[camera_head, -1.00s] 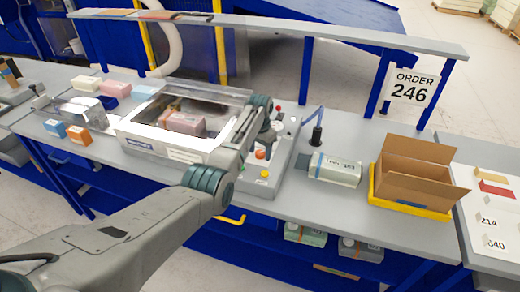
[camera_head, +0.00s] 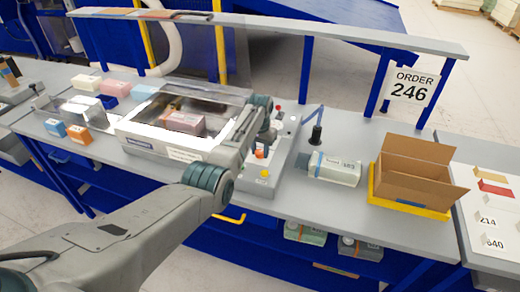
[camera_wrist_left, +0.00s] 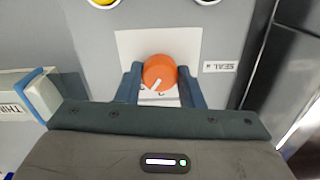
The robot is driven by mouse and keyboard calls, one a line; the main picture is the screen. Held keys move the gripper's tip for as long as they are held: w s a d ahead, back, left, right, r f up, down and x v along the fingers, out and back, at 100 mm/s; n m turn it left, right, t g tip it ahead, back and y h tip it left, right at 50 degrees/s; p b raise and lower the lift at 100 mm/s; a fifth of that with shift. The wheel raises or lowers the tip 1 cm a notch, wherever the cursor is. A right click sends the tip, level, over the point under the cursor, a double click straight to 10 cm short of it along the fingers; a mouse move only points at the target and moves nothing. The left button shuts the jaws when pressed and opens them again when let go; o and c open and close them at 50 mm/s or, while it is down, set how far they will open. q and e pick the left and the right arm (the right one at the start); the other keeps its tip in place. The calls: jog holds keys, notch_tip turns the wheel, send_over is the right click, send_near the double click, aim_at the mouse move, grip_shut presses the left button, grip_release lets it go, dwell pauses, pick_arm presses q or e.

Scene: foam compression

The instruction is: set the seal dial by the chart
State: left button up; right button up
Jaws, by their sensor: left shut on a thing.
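The orange seal dial (camera_wrist_left: 159,72) sits on a white plate (camera_wrist_left: 130,48) beside a "SEAL" label (camera_wrist_left: 220,66). Its white pointer mark points down and slightly left in the left wrist view. Marks below the dial are partly hidden and too small to read. My left gripper (camera_wrist_left: 160,84) is shut on the dial, one blue finger on each side. In the head view the dial (camera_head: 259,153) shows on the grey control panel under my left arm. No chart can be clearly made out. My right gripper is not in view.
The sealing machine (camera_head: 140,142), with pink foam (camera_head: 186,122) inside, stands left of the panel. A wrapped pack (camera_head: 334,168), an open carton (camera_head: 415,170) in a yellow tray (camera_head: 412,208) and an "ORDER 246" sign (camera_head: 411,87) are to the right. A yellow button (camera_head: 264,173) is near the dial.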

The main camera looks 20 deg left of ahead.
pick_arm(q)
jog(key=n, duration=0.3)
jog(key=shift+r+p, duration=0.1)
jog(key=shift+p, duration=0.3)
jog(key=shift+n, duration=1.8)
jog(key=shift+w, duration=0.1)
jog(key=o, duration=1)
